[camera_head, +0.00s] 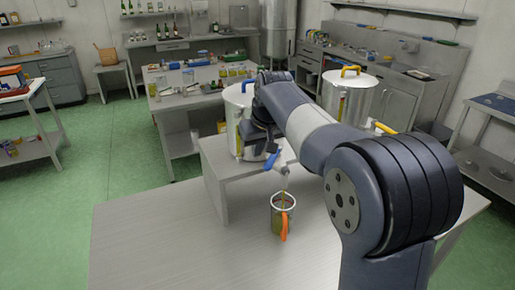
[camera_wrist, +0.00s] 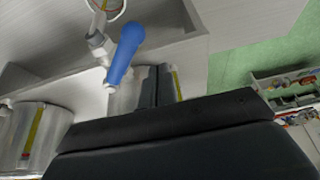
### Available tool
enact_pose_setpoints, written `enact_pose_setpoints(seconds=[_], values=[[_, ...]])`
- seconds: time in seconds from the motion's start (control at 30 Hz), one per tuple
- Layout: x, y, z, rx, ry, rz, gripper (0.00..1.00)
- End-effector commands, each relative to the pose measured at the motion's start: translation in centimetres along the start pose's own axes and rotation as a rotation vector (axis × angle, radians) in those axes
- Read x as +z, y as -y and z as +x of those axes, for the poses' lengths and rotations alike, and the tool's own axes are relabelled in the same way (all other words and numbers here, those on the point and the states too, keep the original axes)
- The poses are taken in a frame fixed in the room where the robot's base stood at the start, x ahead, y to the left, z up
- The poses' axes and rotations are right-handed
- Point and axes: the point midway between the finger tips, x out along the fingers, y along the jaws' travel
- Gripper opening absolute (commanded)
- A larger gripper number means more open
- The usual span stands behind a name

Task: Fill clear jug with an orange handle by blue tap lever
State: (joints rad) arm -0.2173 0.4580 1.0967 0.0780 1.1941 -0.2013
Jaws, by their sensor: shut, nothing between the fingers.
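The clear jug (camera_head: 281,222) stands upright on the grey table below the tap, its orange handle (camera_head: 284,228) toward me. Yellow-green liquid shows inside, and a thin stream seems to run from the tap spout (camera_head: 285,182) into it. The blue tap lever (camera_head: 272,161) sits on the tap of a steel tank (camera_head: 238,103). In the wrist view the lever (camera_wrist: 125,52) slants beside my gripper's fingers, and the jug's rim (camera_wrist: 106,8) is cut off at the top. My gripper (camera_wrist: 160,84) is shut and empty, close to the lever; I cannot tell whether they touch.
A second steel tank (camera_head: 350,97) stands right of the first, behind my arm. A raised grey stand (camera_head: 215,185) bears the first tank. The table's left front (camera_head: 170,245) is clear. A workbench with jars (camera_head: 185,103) stands behind.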

Motion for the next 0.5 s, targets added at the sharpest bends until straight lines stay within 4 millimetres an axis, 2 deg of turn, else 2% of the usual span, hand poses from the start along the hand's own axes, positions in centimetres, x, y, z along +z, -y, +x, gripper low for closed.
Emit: enact_pose_setpoints(seconds=[0.5], values=[[1.3, 0.0, 3.1, 0.000, 0.000, 0.000, 0.00]])
